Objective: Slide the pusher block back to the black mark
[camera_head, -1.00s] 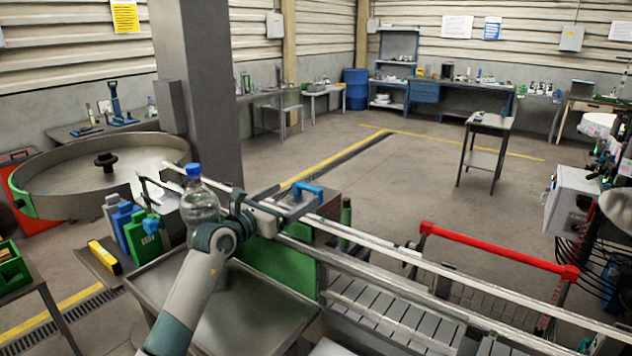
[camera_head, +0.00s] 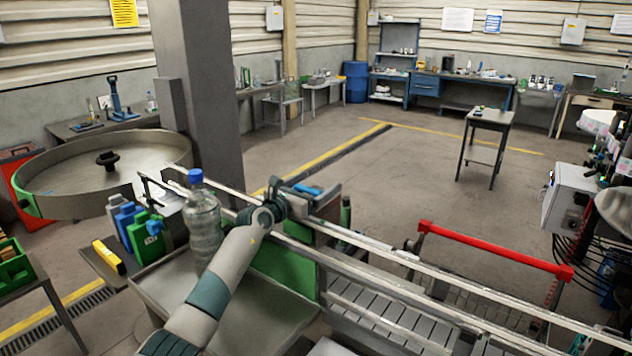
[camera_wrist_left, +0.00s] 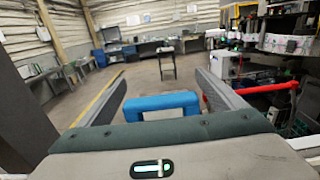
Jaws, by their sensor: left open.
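The pusher block (camera_head: 331,196) is a grey block with a blue handle, sitting at the rails of the conveyor near the middle of the head view. Its blue handle (camera_wrist_left: 162,101) shows in the left wrist view between the two finger pads. My left gripper (camera_head: 303,193) is open and reaches the block from the left, partly covering the handle in the head view. In the wrist view the fingers stand apart on either side of the handle, and I see no clear contact. I cannot make out the black mark. My right gripper is not in view.
A clear bottle with a blue cap (camera_head: 203,220) stands close beside my left arm. Long metal rails (camera_head: 440,262) run to the lower right, past a red bar (camera_head: 495,250). A round metal turntable (camera_head: 85,165) is at left.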

